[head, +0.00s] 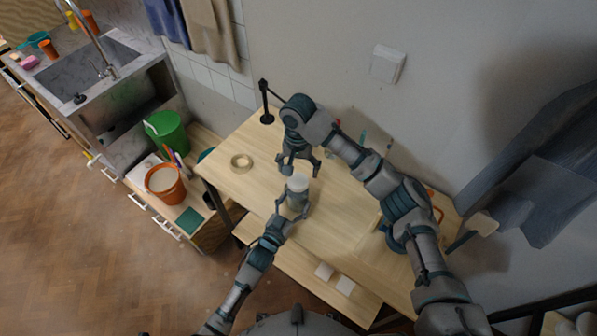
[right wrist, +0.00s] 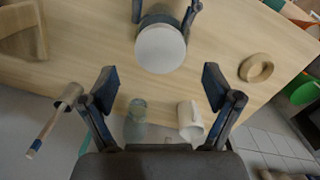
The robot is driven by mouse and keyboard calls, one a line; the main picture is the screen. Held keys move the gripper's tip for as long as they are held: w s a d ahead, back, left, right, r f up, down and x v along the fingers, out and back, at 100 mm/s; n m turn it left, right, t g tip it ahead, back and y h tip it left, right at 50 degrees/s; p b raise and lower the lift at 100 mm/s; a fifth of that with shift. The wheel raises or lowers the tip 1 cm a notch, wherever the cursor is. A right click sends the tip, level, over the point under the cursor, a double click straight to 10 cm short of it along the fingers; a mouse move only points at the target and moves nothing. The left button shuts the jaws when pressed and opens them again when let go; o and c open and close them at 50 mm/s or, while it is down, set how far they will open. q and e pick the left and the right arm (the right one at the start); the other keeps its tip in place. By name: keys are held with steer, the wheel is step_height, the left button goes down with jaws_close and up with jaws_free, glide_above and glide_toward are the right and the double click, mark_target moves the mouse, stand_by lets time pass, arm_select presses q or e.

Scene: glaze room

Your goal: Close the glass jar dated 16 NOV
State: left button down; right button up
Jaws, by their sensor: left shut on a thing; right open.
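A jar (head: 298,198) with a blue-grey body stands on the wooden table. A round white lid (head: 299,183) covers its top; I cannot tell whether it is fastened. No date is readable. In the right wrist view the lid (right wrist: 161,48) is a white disc at top centre, hiding most of the jar. My left gripper (head: 291,209) is shut around the jar's body from the near side. Its fingers also show beside the jar in the right wrist view (right wrist: 166,10). My right gripper (head: 299,172) is open and empty, just behind the jar; its fingers (right wrist: 160,82) point toward the lid without touching it.
A tan ring (head: 241,162) lies on the table to the left. An orange bucket (head: 165,183) stands beyond the left edge.

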mark_target(298, 180)
arm_select(q)
steer(key=shift+a+f, duration=0.1)
steer(key=shift+f, duration=0.3)
arm_select(e)
steer(key=shift+c, duration=0.3)
steer(key=n, duration=0.2)
steer(key=r+n, duration=0.1)
steer(key=n, duration=0.1)
steer(key=shift+n, duration=0.4)
steer(key=n, duration=0.2)
steer(key=r+n, duration=0.1)
steer(key=n, duration=0.6)
steer(key=shift+r, duration=0.4)
steer(key=n, duration=0.4)
steer(key=shift+r, duration=0.3)
steer(key=shift+s+f, duration=0.2)
steer(key=shift+f, duration=3.8)
steer(key=shift+c, duration=0.2)
